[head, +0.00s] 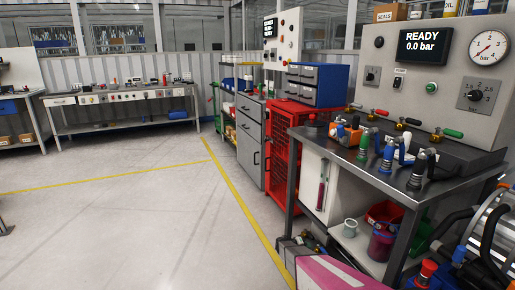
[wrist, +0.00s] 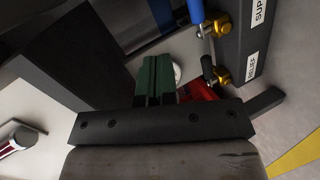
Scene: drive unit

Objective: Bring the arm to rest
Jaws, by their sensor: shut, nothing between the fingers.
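My gripper (wrist: 154,72) shows in the wrist view as two green fingers on a dark crossbar. The fingers are together with nothing between them. They are close to dark bench equipment, and I cannot tell whether they touch any of it. The gripper does not show clearly in the head view.
In the wrist view a dark block (wrist: 232,42) with brass fittings and labels is at upper right. In the head view a workbench (head: 425,180) with colored-handled fittings stands at right, beside a red cabinet (head: 288,150). The floor (head: 110,215) at left is clear.

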